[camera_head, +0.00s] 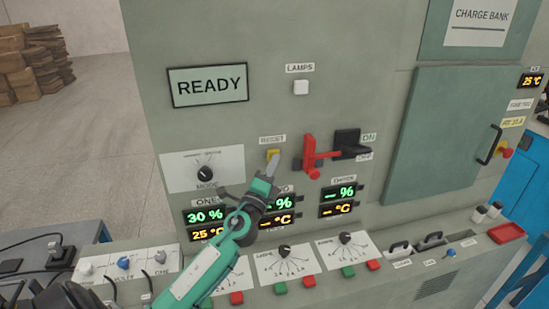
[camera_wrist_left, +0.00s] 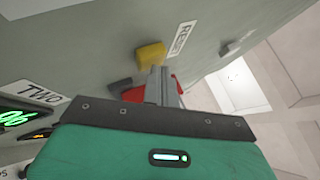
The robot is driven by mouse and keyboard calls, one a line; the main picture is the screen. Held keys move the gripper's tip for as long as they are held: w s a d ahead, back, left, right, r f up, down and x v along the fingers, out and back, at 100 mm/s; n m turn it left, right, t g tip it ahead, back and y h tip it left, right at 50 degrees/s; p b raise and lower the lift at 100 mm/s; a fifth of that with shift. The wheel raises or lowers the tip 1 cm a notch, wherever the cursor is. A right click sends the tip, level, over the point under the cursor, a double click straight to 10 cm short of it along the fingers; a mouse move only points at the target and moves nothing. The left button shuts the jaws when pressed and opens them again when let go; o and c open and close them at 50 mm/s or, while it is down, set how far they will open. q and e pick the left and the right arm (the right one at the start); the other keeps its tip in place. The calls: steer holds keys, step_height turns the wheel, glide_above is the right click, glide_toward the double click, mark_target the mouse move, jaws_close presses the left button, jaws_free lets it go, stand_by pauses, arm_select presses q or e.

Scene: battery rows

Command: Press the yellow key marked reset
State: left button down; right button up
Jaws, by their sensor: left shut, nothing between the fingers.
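The yellow key (camera_head: 273,154) sits on the upright grey-green panel under a white label reading RESET (camera_head: 272,139). My left gripper (camera_head: 273,164) is shut and empty, its fingertips just below the key and overlapping its lower edge in the head view. In the left wrist view the yellow key (camera_wrist_left: 151,55) shows just beyond the shut fingertips (camera_wrist_left: 158,70), beside the RESET label (camera_wrist_left: 182,38). I cannot tell whether the tips touch the key. My right gripper is not in view.
A red lever (camera_head: 311,158) and a black handle (camera_head: 347,143) stick out just right of the key. A white lamp key (camera_head: 301,88) is above and a mode knob (camera_head: 205,174) is left. Below, a sloping console carries dials (camera_head: 285,251) and buttons.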

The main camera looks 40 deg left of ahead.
arm_select(q)
steer(key=shift+s, duration=0.1)
steer(key=shift+s+d, duration=0.45)
steer(key=shift+d, duration=0.15)
steer(key=shift+s+d, duration=1.65)
steer(key=shift+d, duration=0.25)
